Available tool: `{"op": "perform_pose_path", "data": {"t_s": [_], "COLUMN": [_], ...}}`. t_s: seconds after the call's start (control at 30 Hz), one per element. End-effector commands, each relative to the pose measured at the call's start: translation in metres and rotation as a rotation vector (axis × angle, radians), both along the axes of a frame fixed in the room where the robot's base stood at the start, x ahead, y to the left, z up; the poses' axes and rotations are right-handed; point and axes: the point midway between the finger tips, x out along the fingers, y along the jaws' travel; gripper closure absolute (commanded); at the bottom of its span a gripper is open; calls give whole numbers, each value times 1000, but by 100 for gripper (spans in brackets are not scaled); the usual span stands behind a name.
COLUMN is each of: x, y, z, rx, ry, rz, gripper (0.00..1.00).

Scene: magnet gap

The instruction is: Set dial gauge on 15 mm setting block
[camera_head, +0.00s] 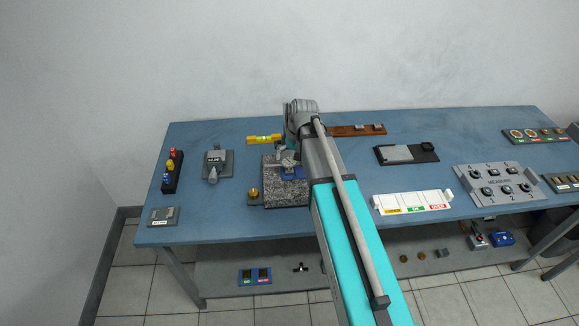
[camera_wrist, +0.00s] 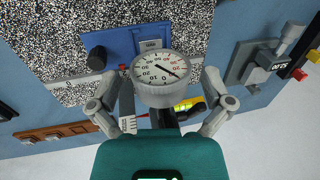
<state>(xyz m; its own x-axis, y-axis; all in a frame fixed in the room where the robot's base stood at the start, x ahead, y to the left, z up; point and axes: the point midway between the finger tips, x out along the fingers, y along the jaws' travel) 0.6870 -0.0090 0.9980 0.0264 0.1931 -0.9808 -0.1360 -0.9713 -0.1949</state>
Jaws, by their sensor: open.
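In the wrist view the round dial gauge (camera_wrist: 160,70) faces the camera, with a white numbered face and a dark needle. My gripper (camera_wrist: 160,84) is open, with one finger on each side of the gauge; I cannot tell whether either touches it. Behind the gauge a blue plate (camera_wrist: 113,40) with a small label (camera_wrist: 150,44) lies on the speckled granite slab (camera_wrist: 50,30). The blue plate also shows in the head view (camera_head: 292,173), partly behind my gripper. I cannot make out the 15 mm setting block or the gauge's tip.
A yellow level (camera_head: 264,139) lies behind the granite slab (camera_head: 285,193). A grey digital instrument (camera_head: 214,162) stands to the left, with a brass weight (camera_head: 254,193) at the slab's left edge. A white sorting tray (camera_head: 412,202) and grey numbered panel (camera_head: 500,186) are on the right.

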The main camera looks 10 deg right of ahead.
Motion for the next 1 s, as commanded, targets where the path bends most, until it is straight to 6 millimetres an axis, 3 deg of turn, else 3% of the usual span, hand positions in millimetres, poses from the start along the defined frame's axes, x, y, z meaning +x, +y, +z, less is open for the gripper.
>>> {"op": "perform_pose_path", "data": {"t_s": [0.23,0.73,0.77,1.0], "x": [1,1,1,1], "y": [3,4,4,4], "z": [-17,-20,-20,-20], "rx": [0,0,0,0], "ry": [0,0,0,0], "rz": [0,1,1,1], "gripper": [0,0,2,46]}}
